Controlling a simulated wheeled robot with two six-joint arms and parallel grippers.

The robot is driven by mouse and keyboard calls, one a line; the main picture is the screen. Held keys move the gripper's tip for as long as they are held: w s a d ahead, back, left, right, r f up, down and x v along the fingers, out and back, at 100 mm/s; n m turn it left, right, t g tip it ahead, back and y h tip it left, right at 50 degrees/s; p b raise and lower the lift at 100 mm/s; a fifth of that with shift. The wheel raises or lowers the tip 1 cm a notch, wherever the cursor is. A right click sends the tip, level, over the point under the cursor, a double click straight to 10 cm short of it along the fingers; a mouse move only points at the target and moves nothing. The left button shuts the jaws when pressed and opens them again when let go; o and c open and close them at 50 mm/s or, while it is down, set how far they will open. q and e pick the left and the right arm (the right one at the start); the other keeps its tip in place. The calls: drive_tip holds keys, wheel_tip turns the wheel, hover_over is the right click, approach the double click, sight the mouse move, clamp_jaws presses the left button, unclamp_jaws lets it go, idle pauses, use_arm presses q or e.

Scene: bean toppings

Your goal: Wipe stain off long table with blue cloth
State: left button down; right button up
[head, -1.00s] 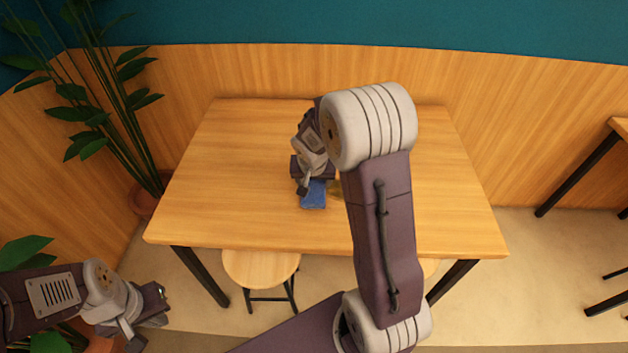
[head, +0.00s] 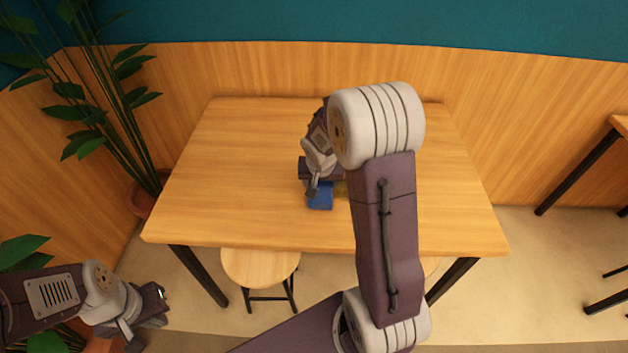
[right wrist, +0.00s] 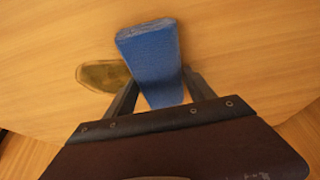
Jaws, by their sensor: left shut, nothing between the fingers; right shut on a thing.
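The blue cloth (head: 320,201) is a folded block on the wooden long table (head: 245,210), near the middle of its front half. My right gripper (head: 316,187) is shut on the cloth; the right wrist view shows the cloth (right wrist: 150,55) between its fingers (right wrist: 155,95). A yellow-brown stain (right wrist: 103,75) lies on the table beside the cloth, partly covered by it or by a finger. In the head view only a small bit of the stain (head: 341,189) shows beside my right arm. My left gripper (head: 160,305) is shut and empty, off the table at the lower left.
A stool (head: 260,267) stands at the table's front edge. A potted plant (head: 143,200) is at the table's left. A wood-panelled wall (head: 270,70) runs behind. The left part of the tabletop is clear; another table (head: 620,127) stands at the far right.

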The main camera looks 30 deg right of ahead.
drive_tip(key=shift+s+d+f+p, duration=0.1)
drive_tip(key=shift+s+d+p, duration=0.1)
drive_tip(key=shift+s+d, duration=0.35)
drive_tip(key=shift+s+d+r+p, duration=0.1)
drive_tip(key=shift+s+d+p, duration=0.2)
drive_tip(key=shift+d, duration=0.45)
drive_tip(key=shift+s+d+f+p, duration=0.15)
drive_tip(key=shift+s+d, duration=0.25)
drive_tip(key=shift+d, duration=0.25)
drive_tip(key=shift+s+d+r+p, duration=0.15)
drive_tip(key=shift+s+d+p, duration=0.2)
drive_tip(key=shift+d+p, duration=0.15)
drive_tip(key=shift+s+d+r+p, duration=0.1)
drive_tip(key=shift+s+d+p, duration=0.2)
drive_tip(key=shift+d+p, duration=0.2)
drive_tip(key=shift+s+d+f, duration=0.15)
drive_tip(key=shift+s+d, duration=0.05)
drive_tip(key=shift+d, duration=0.25)
drive_tip(key=d+p, duration=0.1)
drive_tip(key=s+d+p, duration=0.1)
drive_tip(key=shift+s+d+p, duration=0.1)
drive_tip(key=shift+s+p, duration=0.15)
drive_tip(key=shift+p, duration=0.1)
drive_tip(key=shift+s+d+f, duration=0.15)
drive_tip(key=shift+s+d, duration=0.05)
drive_tip(key=shift+d, duration=0.05)
